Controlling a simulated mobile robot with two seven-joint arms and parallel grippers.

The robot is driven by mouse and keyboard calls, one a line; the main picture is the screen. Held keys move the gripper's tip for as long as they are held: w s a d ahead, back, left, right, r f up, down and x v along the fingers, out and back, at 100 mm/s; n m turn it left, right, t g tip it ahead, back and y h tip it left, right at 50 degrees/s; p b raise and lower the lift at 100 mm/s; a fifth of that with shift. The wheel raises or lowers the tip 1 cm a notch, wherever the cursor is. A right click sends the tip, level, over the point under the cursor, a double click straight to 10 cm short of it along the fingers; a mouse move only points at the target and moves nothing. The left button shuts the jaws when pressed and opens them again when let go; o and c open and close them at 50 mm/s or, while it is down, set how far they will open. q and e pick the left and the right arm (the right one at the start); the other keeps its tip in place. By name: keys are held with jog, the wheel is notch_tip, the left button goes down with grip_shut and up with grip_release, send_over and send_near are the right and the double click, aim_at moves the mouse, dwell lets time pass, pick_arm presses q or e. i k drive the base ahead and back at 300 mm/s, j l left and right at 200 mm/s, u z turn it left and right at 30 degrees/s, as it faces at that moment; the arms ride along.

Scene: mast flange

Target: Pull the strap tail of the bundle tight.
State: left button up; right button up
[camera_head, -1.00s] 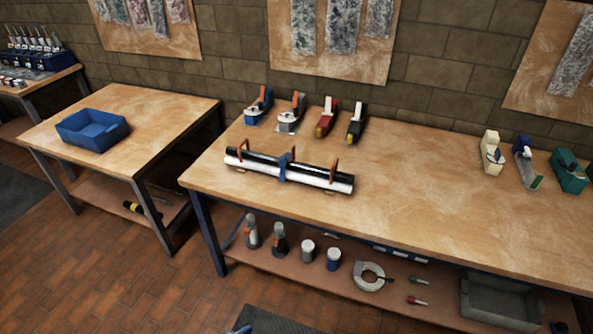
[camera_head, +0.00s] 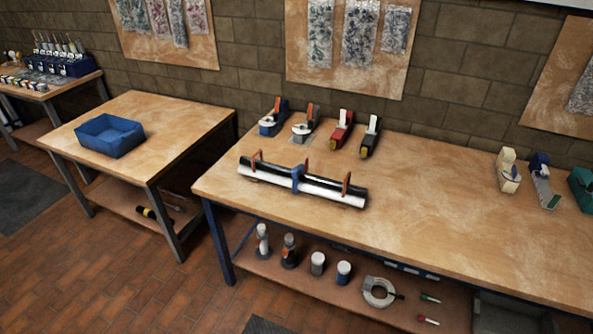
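The bundle (camera_head: 325,193) lies on the long workbench (camera_head: 440,220) near its left end. It is made of a black tube and a white tube side by side, held by orange-brown brackets (camera_head: 346,184) near each end. A blue strap (camera_head: 297,177) goes around the middle of the bundle. I cannot make out a separate strap tail at this size. Neither of my grippers shows in the head view.
Several tool-like dispensers (camera_head: 303,123) stand behind the bundle. More stand at the right (camera_head: 508,171). A second table (camera_head: 180,130) at the left holds a blue bin (camera_head: 110,136). A lower shelf (camera_head: 330,290) carries bottles and cans. The bench right of the bundle is clear.

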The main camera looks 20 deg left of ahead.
aim_at(295, 172)
jog(key=i+l+u, duration=0.1)
jog(key=i, duration=0.3)
jog(key=i+l+u, duration=0.1)
jog(key=i, duration=0.3)
jog(key=i+l+u, duration=0.1)
jog(key=i, duration=0.3)
